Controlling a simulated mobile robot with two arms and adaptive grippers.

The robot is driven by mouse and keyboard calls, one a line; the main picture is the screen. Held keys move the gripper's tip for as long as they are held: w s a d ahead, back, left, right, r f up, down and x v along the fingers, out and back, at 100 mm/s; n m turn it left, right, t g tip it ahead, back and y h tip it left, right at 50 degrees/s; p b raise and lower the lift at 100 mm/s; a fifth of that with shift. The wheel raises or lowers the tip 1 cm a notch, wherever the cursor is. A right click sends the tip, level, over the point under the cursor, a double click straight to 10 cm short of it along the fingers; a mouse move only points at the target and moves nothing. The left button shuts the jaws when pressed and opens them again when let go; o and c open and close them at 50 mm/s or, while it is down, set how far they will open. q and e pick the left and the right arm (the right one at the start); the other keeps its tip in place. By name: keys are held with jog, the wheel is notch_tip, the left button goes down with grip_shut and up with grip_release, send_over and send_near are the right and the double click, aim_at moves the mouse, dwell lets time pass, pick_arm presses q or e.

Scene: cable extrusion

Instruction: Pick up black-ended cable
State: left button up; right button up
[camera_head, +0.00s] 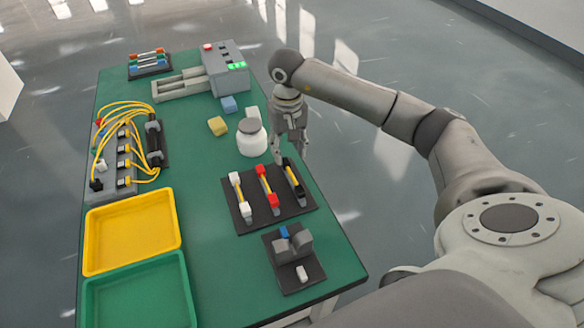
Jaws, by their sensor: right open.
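The black-ended cable (293,178) is a short yellow piece with black ends. It lies at the right side of a dark holder (243,222) on the green table. A red-ended cable (266,186) and a white-ended cable (240,195) lie beside it in the same holder, to its left. My right gripper (291,157) is open and points down just above and behind the far end of the black-ended cable. I cannot tell whether a finger touches it. My left gripper is not in view.
A white jar (251,139) stands close left of my right gripper. A dark fixture (294,262) sits nearer the front. Yellow (178,232) and green (188,290) trays, a grey connector block with yellow cables (122,160) and a grey machine (226,70) are also on the table.

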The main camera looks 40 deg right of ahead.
aim_at(287, 164)
jog(key=f, duration=0.2)
jog(key=f+p, duration=0.1)
jog(key=f, duration=0.1)
jog(key=shift+a+f, duration=0.2)
jog(key=shift+f, duration=0.35)
jog(key=shift+c, duration=1.4)
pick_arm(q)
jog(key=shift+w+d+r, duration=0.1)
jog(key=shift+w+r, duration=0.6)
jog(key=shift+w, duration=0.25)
pick_arm(e)
grip_shut()
